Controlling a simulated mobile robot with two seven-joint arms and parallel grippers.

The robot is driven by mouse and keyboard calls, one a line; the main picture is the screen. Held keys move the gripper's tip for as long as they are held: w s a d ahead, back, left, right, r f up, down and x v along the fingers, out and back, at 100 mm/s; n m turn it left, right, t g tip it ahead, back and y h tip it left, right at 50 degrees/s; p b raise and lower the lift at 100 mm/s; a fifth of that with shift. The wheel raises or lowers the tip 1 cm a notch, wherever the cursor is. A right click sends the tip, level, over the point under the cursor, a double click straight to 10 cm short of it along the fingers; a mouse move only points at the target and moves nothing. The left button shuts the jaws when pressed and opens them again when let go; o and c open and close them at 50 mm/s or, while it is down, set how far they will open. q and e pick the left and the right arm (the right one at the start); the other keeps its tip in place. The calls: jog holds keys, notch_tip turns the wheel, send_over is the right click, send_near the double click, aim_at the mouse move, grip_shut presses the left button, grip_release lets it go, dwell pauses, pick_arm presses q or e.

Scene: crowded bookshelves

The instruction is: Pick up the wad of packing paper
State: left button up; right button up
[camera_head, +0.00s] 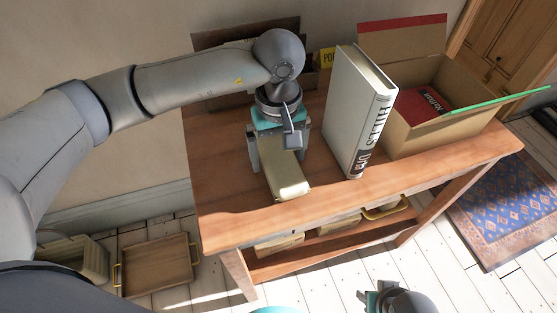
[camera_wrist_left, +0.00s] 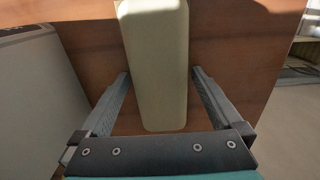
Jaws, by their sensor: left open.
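The wad of packing paper appears to be the pale beige, rounded block (camera_head: 286,182) lying near the front edge of the wooden table. In the left wrist view the same block (camera_wrist_left: 155,65) runs lengthwise between the fingers. My left gripper (camera_head: 278,165) is open, pointing down over it. In the left wrist view one finger of the gripper (camera_wrist_left: 160,85) is on each side, with a gap to the block on both sides. The arm hides the block's far end in the head view. My right gripper (camera_head: 375,295) is at the bottom edge, partly cut off; its jaws are unclear.
A thick white book (camera_head: 352,110) stands upright just right of the left gripper. An open cardboard box (camera_head: 425,130) with a red book (camera_head: 430,103) and a green strip (camera_head: 495,103) is farther right. Another open box (camera_head: 225,100) sits behind the arm. The table's front edge (camera_head: 350,200) is close.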

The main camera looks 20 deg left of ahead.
pick_arm(q)
jog(key=shift+c, duration=0.2)
jog(key=c, duration=1.1)
jog(key=shift+r, duration=0.1)
